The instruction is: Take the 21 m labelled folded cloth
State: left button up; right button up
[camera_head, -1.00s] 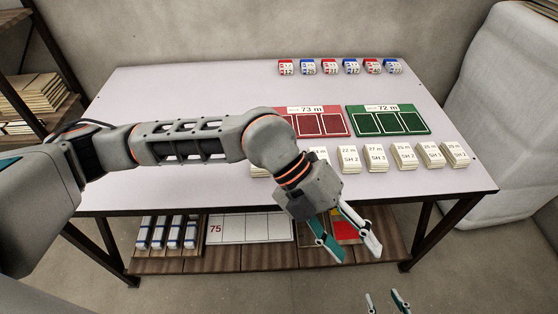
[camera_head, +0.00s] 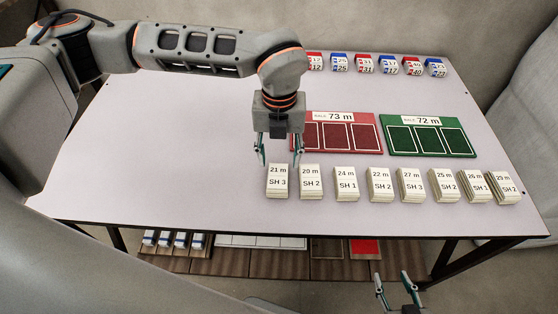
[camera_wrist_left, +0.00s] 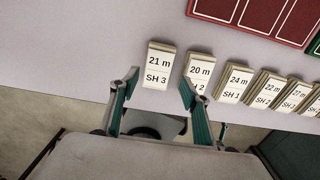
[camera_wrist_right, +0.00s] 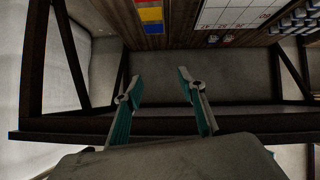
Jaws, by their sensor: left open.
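The folded cloth labelled "21 m SH 3" (camera_head: 277,181) is a cream stack at the left end of the front row on the table. It also shows in the left wrist view (camera_wrist_left: 158,66), ahead of and between the fingers. My left gripper (camera_head: 279,160) is open and empty, just behind and above this cloth in the head view. The cloth labelled "20 m SH 2" (camera_head: 311,182) lies right beside it, close to the right finger in the left wrist view. My right gripper (camera_head: 398,292) is open and empty, below the table's front edge; it also shows in the right wrist view (camera_wrist_right: 160,85).
More labelled cloths (camera_head: 411,185) continue the row to the right. A red board marked 73 m (camera_head: 335,135) and a green board marked 72 m (camera_head: 428,137) lie behind. Red and blue rolls (camera_head: 387,66) stand at the back. The table's left side (camera_head: 150,150) is clear.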

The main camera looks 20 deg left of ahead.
aim_at(278, 176)
pick_arm(q)
jog(key=shift+w, duration=0.15)
jog(key=shift+s+f, duration=0.25)
jog(key=shift+f, duration=1.15)
jog(key=f, duration=0.3)
jog(key=f+b, duration=0.1)
jog(key=shift+s+a+f, duration=0.1)
jog(key=shift+s+f, duration=0.1)
jog(key=shift+s, duration=0.1)
jog(key=shift+w+f, duration=0.1)
jog(key=shift+f, duration=0.1)
jog(key=c, duration=0.9)
pick_arm(e)
jog(key=shift+s+d+f, duration=0.2)
jog(key=shift+s+f, duration=0.3)
jog(key=shift+f, duration=0.3)
